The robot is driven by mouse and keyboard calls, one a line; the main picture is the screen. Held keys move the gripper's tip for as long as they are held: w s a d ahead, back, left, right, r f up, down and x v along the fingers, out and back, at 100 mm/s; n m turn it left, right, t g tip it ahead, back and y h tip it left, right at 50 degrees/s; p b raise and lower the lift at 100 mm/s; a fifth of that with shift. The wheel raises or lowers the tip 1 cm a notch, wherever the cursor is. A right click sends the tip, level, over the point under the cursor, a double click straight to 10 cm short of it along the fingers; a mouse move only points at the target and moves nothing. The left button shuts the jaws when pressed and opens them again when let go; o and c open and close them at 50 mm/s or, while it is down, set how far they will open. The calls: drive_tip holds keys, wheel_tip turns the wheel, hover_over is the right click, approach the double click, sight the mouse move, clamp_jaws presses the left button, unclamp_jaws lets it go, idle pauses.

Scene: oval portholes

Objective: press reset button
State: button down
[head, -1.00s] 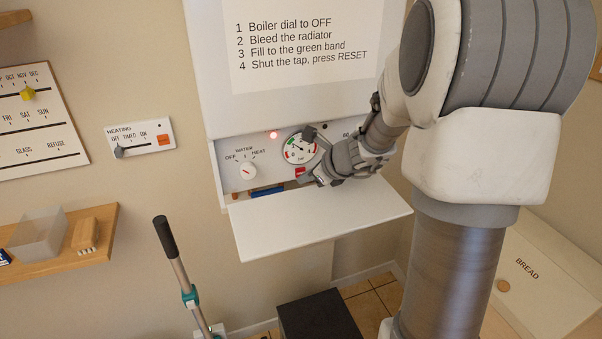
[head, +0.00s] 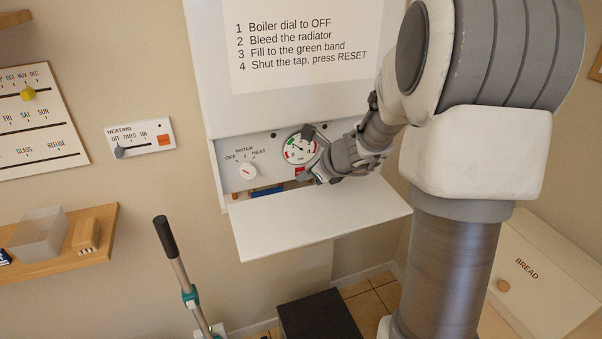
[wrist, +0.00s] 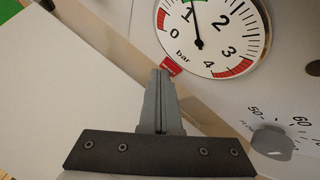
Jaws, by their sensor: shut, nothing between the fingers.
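The red reset button (head: 300,171) is on the boiler's control panel, just below the round pressure gauge (head: 300,148). In the wrist view, a red piece (wrist: 172,66) shows just beyond the tips of my gripper (wrist: 164,76), partly covered by them. My gripper's fingers are shut together with nothing between them. I cannot tell whether the tips touch the button. The small lamp (head: 273,135) on the panel looks dark.
A white dial (head: 248,171) marked OFF, WATER, HEAT sits left of the gauge. A lowered white flap (head: 320,222) juts out below the panel. A grey knob (wrist: 272,140) is at the right in the wrist view. A blue object (head: 267,191) lies behind the flap.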

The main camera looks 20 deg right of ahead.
sight(306, 195)
idle(0.4)
drive_tip(key=shift+s+b, duration=0.3)
drive_tip(key=shift+s, duration=0.5)
drive_tip(key=shift+s, duration=0.1)
drive_tip(key=shift+s+b, duration=0.6)
drive_tip(key=shift+s, duration=1.85)
